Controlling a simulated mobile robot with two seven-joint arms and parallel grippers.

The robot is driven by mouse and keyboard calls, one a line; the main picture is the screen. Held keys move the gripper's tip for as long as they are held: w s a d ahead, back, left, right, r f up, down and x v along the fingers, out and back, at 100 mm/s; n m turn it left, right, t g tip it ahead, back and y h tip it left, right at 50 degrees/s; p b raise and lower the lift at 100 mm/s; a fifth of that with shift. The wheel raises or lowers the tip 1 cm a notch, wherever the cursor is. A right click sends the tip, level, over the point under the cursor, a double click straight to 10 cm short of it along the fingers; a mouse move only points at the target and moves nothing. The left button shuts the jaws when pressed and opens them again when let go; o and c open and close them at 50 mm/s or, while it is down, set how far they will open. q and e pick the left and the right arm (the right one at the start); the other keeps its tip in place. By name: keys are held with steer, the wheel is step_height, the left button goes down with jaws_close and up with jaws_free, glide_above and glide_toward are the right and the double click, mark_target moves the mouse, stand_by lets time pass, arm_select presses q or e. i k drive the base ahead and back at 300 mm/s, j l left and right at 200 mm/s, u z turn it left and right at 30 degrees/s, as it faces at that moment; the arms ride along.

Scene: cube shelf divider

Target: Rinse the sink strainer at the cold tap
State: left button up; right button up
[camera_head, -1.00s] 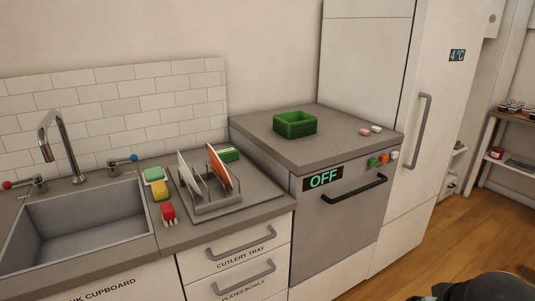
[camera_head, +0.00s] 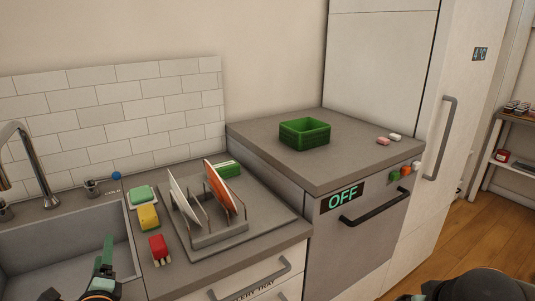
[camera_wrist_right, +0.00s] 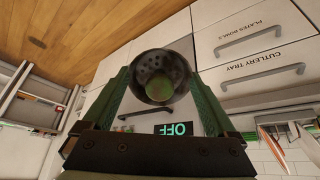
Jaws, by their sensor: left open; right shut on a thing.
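In the right wrist view, my right gripper (camera_wrist_right: 155,100) is shut on the sink strainer (camera_wrist_right: 178,65), a dark round metal cup with holes. A green patch shows inside it. In the head view, my left gripper (camera_head: 106,262) is open at the sink's front right, below the cold tap. The cold tap (camera_head: 117,175) has a blue knob and stands behind the sink's right back corner. The curved spout (camera_head: 24,142) rises at the left edge over the grey sink (camera_head: 45,235). The strainer and right fingertips are outside the head view.
A green dish (camera_head: 142,196), a yellow sponge (camera_head: 148,217) and a red brush (camera_head: 158,249) lie right of the sink. A dish rack (camera_head: 220,236) with plates stands beside them. A green crate (camera_head: 304,132) sits on the higher counter over the dishwasher (camera_head: 365,225).

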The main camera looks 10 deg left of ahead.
mark_target(116, 176)
steer(key=i+j, duration=0.7)
